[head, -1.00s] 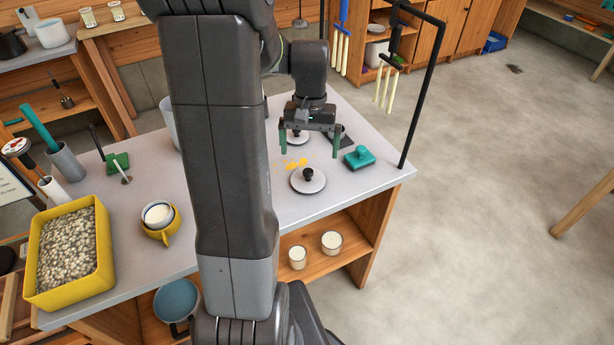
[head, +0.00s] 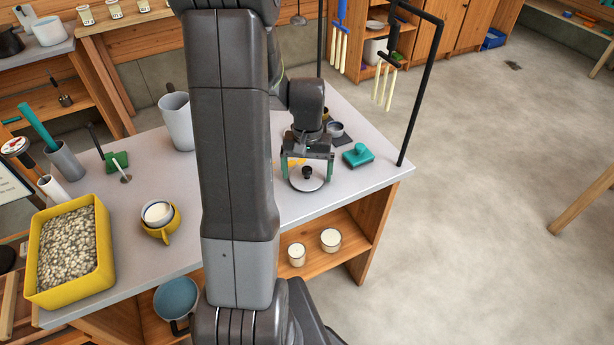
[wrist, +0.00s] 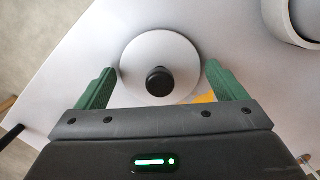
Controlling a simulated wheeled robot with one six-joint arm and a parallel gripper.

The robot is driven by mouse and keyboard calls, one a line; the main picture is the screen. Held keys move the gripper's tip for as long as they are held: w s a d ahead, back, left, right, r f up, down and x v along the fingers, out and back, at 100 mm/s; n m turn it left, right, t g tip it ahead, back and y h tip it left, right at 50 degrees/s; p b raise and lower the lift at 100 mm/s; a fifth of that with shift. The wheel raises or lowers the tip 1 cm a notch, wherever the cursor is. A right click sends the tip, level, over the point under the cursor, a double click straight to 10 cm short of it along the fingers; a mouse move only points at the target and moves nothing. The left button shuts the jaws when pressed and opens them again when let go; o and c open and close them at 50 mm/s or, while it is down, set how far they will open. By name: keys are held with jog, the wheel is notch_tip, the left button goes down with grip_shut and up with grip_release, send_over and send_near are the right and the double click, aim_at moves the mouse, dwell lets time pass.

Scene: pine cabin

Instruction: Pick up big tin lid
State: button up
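The big tin lid is a round pale grey disc with a black knob (head: 307,184), lying on the grey worktop near its front right. In the wrist view the lid (wrist: 182,54) lies knob up, ahead of and between the green fingers. My gripper (head: 307,174) is open above the lid, with its fingers apart on either side. I cannot tell the exact height of the fingertips over the worktop.
A teal block-like object (head: 357,155) lies close to the right of the lid. A black stand (head: 421,90) rises at the worktop's right edge. A yellow tub of pebbles (head: 70,255) and a yellow cup (head: 162,223) stand at left. A tall grey mug (head: 177,121) is behind my arm.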

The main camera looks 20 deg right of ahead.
jog(key=c, duration=0.6)
jog(key=shift+o, duration=0.2)
jog(key=shift+r, duration=0.15)
